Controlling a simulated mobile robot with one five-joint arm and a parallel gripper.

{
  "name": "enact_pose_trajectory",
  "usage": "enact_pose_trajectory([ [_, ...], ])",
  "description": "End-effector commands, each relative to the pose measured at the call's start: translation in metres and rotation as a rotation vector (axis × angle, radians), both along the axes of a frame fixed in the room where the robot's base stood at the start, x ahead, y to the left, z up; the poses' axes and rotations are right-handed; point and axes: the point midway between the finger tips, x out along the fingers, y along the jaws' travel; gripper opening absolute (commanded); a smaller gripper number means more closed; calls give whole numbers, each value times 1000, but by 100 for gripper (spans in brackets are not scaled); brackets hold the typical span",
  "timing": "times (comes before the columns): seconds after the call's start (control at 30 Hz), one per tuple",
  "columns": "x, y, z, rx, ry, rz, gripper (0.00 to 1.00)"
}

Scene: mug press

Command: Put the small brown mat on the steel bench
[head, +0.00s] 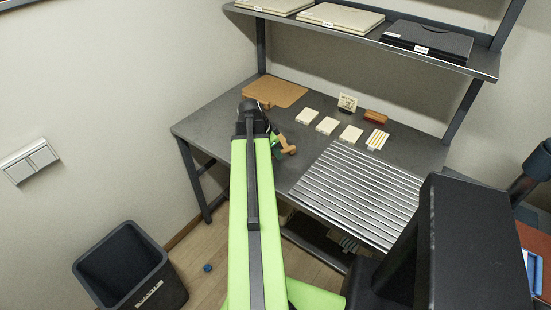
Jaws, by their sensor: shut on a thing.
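The small brown mat (278,92) is a flat tan sheet at the bench's back left corner. It shows just beyond the dark end of my green arm, which covers its near left part. The steel bench (225,122) is a dark grey top on dark legs. My gripper (262,106) is at the mat's near edge and looks shut on it, though the wrist hides most of the jaws. I cannot tell whether the mat touches the bench top or is held just above it.
Several pale square tiles (327,125), a small sign (348,102) and a brown block (376,117) stand on the bench. A ribbed metal panel (355,190) covers its front right. A tan handle-shaped piece (287,147) is beside my arm. A shelf (480,62) overhangs; a bin (125,270) stands left.

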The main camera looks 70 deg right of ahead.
Motion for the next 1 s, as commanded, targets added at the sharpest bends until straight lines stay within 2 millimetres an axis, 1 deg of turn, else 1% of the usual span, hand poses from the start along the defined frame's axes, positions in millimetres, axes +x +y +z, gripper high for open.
enact_pose_trajectory([
  [0.03,0,0,-5,0,0,0,0],
  [0.2,0,0,-1,0,0,0,0],
  [0.33,0,0,-5,0,0,0,0],
  [0.37,0,0,-5,0,0,0,21],
  [0.5,0,0,-4,0,0,0,39],
  [0.53,0,0,-4,0,0,0,41],
  [0.83,0,0,-3,0,0,0,41],
  [0.93,0,0,3,0,0,0,41],
  [1.0,1,2,11,0,0,1,41],
])
